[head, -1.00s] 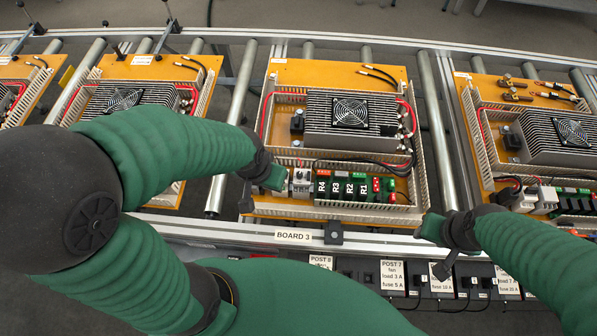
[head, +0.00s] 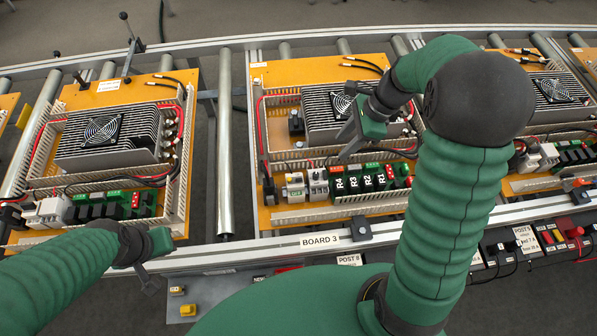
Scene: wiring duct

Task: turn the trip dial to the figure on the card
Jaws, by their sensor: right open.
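Board 3 (head: 262,84) lies on the rail line, with its label (head: 320,240) on the front rail. In its front row stand two small white devices, one at left (head: 295,188) and one beside it (head: 317,185). I cannot make out a dial or its figures. The POST 8 card (head: 350,260) is mostly hidden by my body. My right gripper (head: 350,150) is open and empty, above the board between the finned heat sink and the front row. My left gripper (head: 149,276) is by the front rail at lower left, away from Board 3; its jaws are unclear.
Black relays marked R4 to R1 (head: 360,180) stand right of the white devices. The finned heat sink (head: 325,112) with its fan stands behind. Slotted duct walls (head: 330,212) edge the row. Another board (head: 110,98) lies at left, beyond a bare roller (head: 225,150).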

